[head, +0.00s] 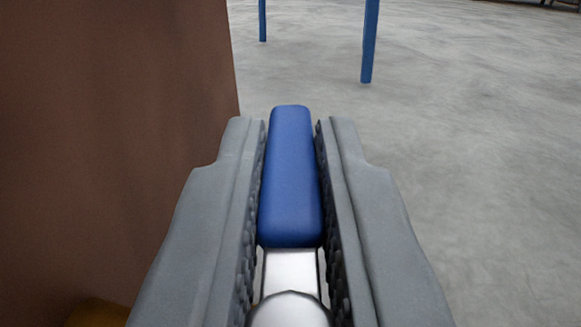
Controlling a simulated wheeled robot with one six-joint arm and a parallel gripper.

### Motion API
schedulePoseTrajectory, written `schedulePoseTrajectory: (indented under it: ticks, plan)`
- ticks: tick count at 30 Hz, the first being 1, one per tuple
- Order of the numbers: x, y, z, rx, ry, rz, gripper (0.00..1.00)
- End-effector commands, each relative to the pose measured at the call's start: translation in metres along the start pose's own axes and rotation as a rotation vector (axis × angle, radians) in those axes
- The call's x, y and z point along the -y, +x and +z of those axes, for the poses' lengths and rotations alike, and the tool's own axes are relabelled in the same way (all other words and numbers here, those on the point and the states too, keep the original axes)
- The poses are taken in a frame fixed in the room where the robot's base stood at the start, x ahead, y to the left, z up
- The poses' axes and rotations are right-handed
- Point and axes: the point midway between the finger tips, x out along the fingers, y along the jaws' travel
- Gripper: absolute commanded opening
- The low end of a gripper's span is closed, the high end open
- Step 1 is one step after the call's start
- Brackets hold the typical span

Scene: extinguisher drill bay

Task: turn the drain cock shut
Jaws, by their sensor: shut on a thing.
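The drain cock shows as a blue lever handle (290,180) with a bare metal stem (290,272) and a rounded metal end at the bottom of the head view. The handle points away from me, straight up the picture. My gripper (291,135) has one grey finger on each side of the blue handle and is shut on it. The ribbed inner pads lie along the handle's sides. The cock's body and whatever it is mounted on are hidden below the picture's edge.
A large brown upright surface (110,130) fills the left side, close to my left finger. A small yellowish part (98,313) shows at the lower left. Two blue posts (369,40) stand on the grey concrete floor (480,130) ahead. The floor on the right is clear.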

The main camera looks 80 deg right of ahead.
Motion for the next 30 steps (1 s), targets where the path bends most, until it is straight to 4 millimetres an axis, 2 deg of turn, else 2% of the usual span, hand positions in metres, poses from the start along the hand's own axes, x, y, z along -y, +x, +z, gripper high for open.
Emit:
schedulePoseTrajectory:
  ticks: [12, 29, 30]
  plan:
    - [-0.0059, -0.0003, -0.0002, -0.001, 0.001, 0.190, 0.00]
    - [-0.0068, -0.0003, -0.0003, -0.001, 0.000, 0.216, 0.00]
    - [-0.0068, -0.0003, -0.0003, -0.001, 0.000, 0.216, 0.22]
